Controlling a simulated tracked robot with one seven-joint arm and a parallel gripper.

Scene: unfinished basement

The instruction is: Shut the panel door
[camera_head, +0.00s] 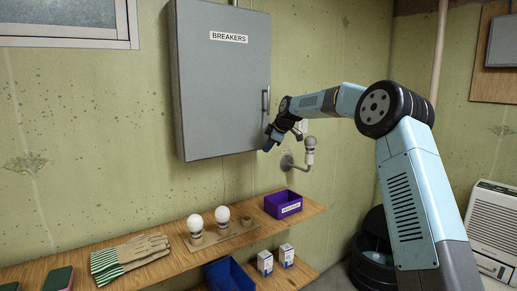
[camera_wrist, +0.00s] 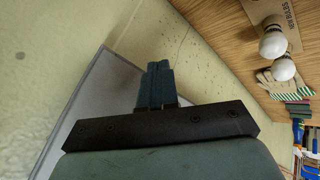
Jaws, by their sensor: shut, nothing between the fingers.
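The grey panel door (camera_head: 222,85), labelled BREAKERS, is on the wall box at the upper middle of the head view. It looks flush or nearly flush with the box; I cannot tell whether a small gap stays at its right edge. Its upright handle (camera_head: 265,101) is near that edge. My gripper (camera_head: 268,143) is beside the door's lower right edge, just below the handle; contact cannot be made out. In the wrist view its fingers (camera_wrist: 158,82) are together and empty, in front of part of the grey panel (camera_wrist: 98,95).
A wall lamp fitting (camera_head: 309,152) is close to the right of my gripper. Below, a wooden shelf (camera_head: 185,262) carries gloves (camera_head: 130,256), white bulbs (camera_head: 222,214) and a purple bin (camera_head: 283,204). A blue bin (camera_head: 229,275) and small boxes (camera_head: 265,262) are lower down.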

